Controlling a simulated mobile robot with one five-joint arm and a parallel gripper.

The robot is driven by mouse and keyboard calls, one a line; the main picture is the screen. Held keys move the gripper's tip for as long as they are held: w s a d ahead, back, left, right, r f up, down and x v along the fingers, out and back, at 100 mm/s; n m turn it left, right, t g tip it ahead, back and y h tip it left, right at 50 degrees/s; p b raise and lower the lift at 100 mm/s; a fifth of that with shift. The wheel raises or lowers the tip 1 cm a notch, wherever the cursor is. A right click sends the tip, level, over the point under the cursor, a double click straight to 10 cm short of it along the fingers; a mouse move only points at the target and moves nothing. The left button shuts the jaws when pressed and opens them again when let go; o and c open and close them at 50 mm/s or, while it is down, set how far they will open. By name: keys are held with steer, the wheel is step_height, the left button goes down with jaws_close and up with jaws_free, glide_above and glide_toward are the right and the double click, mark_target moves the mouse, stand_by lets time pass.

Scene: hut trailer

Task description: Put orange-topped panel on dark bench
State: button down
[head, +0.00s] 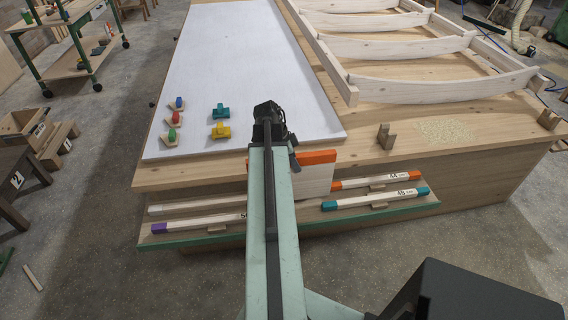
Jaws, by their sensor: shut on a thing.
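The orange-topped panel (312,180) is a pale board with an orange strip along its top edge. It stands roughly upright in front of the big worktable's near edge, just right of my arm, which hides its left part. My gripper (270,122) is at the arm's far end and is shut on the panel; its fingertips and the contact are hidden. The dark bench (14,162) stands on the floor at the far left, cut by the picture edge. A white card with a 2 shows on it.
The worktable (205,173) carries a white sheet with small coloured blocks and a wooden frame (440,90). Its low green-edged shelf (410,207) holds colour-ended bars. A wooden step stool (58,142) and a crate (20,123) are beside the dark bench. Floor between bench and worktable is clear.

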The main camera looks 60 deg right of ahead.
steer(key=shift+s, duration=0.15)
steer(key=shift+s+d, duration=0.25)
steer(key=shift+s, duration=0.05)
step_height(320, 180, down, 4)
steer(key=b, duration=0.3)
steer(key=shift+s+d+r+b, duration=0.1)
steer(key=shift+s+r+b, duration=0.1)
steer(key=shift+b, duration=0.1)
steer(key=c, duration=1.2)
jaws_free()
steer(key=shift+f, duration=0.1)
